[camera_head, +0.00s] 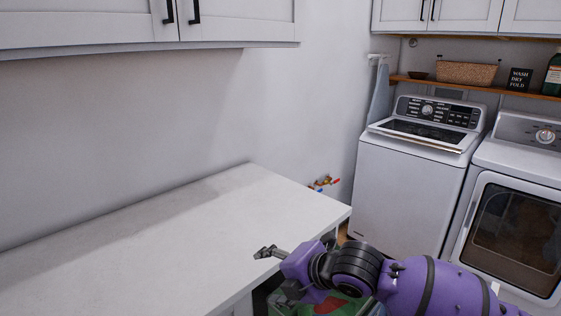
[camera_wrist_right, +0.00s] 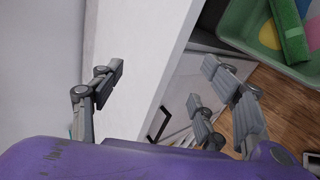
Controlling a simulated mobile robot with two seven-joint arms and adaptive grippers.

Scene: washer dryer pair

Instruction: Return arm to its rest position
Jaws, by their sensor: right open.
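My right arm reaches in from the bottom right of the head view, purple with black joints. Its gripper (camera_head: 268,252) is at the right part of the white countertop (camera_head: 150,240), near the counter's front edge. In the right wrist view the gripper (camera_wrist_right: 160,95) has its fingers spread wide apart with nothing between them. One finger shows over the white counter top and the others show past its edge, above the floor side. My left gripper does not show in either view.
A top-load washer (camera_head: 412,170) and a dryer (camera_head: 515,215) stand at the right. White cabinets (camera_head: 130,22) hang above the counter. A green bin (camera_wrist_right: 265,55) with colored items sits on the wooden floor (camera_wrist_right: 275,108). The countertop is bare.

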